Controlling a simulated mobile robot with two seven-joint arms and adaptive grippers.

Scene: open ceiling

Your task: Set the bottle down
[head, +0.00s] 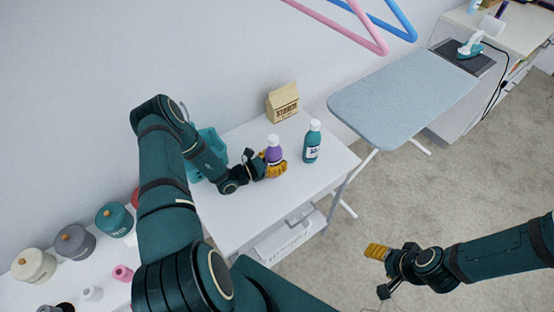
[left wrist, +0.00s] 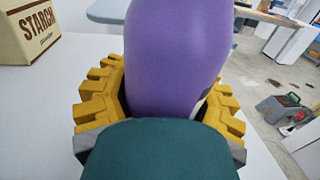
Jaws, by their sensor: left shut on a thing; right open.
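A purple bottle (head: 273,153) with a whitish cap is upright at the middle of the white table (head: 243,222). My left gripper (head: 274,168) is shut around its body. In the left wrist view the purple bottle (left wrist: 178,60) fills the middle, between the yellow fingers of my left gripper (left wrist: 160,105). Its base is hidden by the gripper, so I cannot tell whether it touches the table. My right gripper (head: 378,252) is open and empty, over the floor at the lower right.
A teal bottle (head: 312,143) stands right of the purple one. A starch box (head: 282,103) is at the table's back and a teal basket (head: 212,147) behind my left arm. An ironing board (head: 400,95) stands to the right. The table's front right is clear.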

